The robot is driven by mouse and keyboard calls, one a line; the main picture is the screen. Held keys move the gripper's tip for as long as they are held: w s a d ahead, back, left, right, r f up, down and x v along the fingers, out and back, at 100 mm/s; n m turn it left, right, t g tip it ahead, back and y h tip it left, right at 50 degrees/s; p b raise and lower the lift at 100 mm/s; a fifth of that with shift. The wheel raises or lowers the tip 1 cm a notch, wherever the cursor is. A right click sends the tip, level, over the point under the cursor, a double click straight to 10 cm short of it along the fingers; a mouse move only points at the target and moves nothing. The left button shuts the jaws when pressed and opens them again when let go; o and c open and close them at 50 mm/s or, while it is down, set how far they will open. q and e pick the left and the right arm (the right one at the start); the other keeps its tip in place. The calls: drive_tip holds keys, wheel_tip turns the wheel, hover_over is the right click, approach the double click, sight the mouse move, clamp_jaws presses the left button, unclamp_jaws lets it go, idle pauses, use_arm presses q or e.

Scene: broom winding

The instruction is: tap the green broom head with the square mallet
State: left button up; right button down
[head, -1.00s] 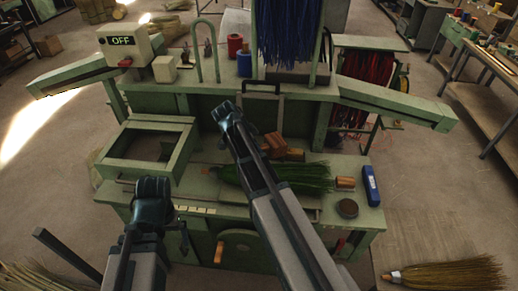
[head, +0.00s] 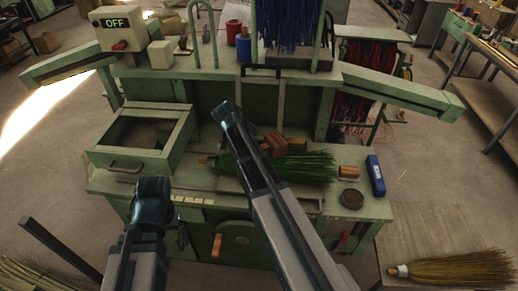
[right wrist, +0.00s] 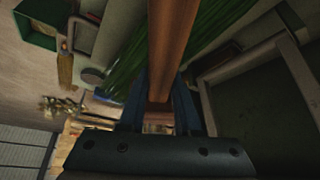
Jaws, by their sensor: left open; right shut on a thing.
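The green broom head (head: 308,166) lies across the green bench top, bristles to the right. It also shows behind the wood in the right wrist view (right wrist: 128,62). The mallet's square wooden block (head: 274,145) appears at the broom head's upper edge, partly hidden by my right arm; I cannot tell if they touch. My right gripper (head: 228,112) is shut on the mallet. In the right wrist view, long brown mallet wood (right wrist: 173,45) runs up from between its fingers (right wrist: 158,108). My left gripper (head: 152,190) is open and empty at the bench's front left.
A green open frame (head: 110,155) stands at the bench's left. A blue box (head: 375,176), a dark round puck (head: 352,198) and a small wooden block (head: 349,172) lie at the right. A control box marked OFF (head: 122,30) stands at the back left.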

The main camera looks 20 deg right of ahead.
sight(274, 145)
use_arm(q)
wheel_tip(274, 145, down, 6)
drive_tip(key=b, duration=0.5)
use_arm(e)
wheel_tip(274, 145, down, 6)
drive_tip(key=shift+r, duration=0.1)
drive_tip(key=shift+r+p, duration=0.35)
drive_tip(key=shift+p, duration=0.3)
wheel_tip(274, 145, up, 6)
drive_tip(key=p, duration=0.6)
drive_tip(key=shift+r, duration=0.15)
use_arm(q)
wheel_tip(274, 145, up, 7)
